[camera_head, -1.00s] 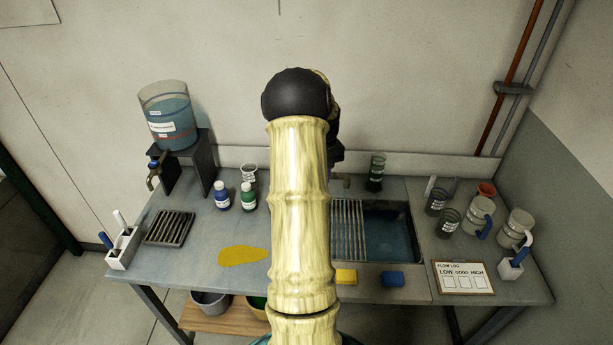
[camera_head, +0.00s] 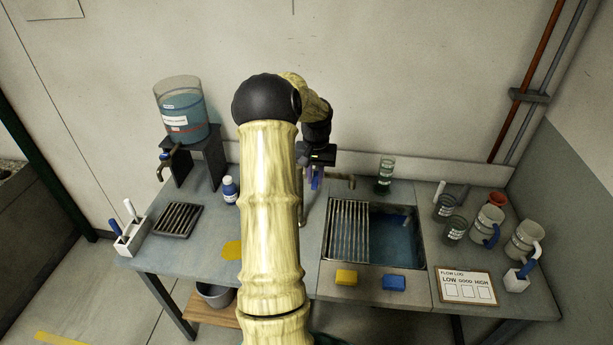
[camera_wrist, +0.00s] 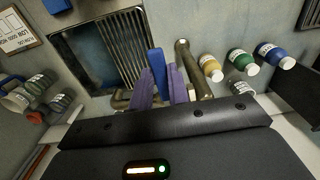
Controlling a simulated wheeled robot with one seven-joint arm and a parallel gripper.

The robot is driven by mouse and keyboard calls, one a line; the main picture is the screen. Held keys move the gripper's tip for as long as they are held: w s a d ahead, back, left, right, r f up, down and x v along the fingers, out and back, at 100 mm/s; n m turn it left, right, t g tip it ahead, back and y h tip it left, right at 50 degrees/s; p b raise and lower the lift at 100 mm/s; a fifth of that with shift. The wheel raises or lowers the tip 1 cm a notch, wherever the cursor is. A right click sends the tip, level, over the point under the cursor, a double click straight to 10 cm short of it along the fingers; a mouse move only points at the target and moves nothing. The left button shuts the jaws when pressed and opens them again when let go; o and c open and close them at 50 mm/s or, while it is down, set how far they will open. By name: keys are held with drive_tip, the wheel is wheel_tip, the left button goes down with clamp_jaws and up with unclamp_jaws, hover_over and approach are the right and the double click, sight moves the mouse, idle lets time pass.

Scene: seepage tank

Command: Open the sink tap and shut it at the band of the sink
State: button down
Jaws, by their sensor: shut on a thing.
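The sink (camera_head: 417,262) is set in the bench, with a slatted rack over its left part and blue liquid in its basin. It also shows in the wrist view (camera_wrist: 66,45). The brass sink tap (camera_wrist: 194,75) stands behind it, partly hidden by my fingers; a bit of its pipe shows in the head view (camera_head: 340,180). My gripper (camera_wrist: 161,88) has purple fingers shut on the tap's blue lever (camera_wrist: 156,61). It also shows in the head view (camera_head: 316,178), partly behind my arm. I cannot make out a band on the basin wall or any running water.
A yellow sponge (camera_head: 346,277) and a blue sponge (camera_head: 394,283) lie at the sink's front edge. Jugs (camera_head: 488,226) and beakers crowd the right, by the flow log card (camera_head: 465,287). A tank (camera_head: 182,112) stands on a stand at left. Several bottles stand near the tap.

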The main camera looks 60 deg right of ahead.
sight(315, 181)
idle(0.5)
drive_tip(key=c, duration=1.3)
unclamp_jaws()
drive_tip(key=shift+c, duration=0.2)
drive_tip(key=shift+r, duration=0.15)
wheel_tip(315, 181, up, 17)
drive_tip(key=b, duration=0.3)
drive_tip(key=shift+r, duration=0.1)
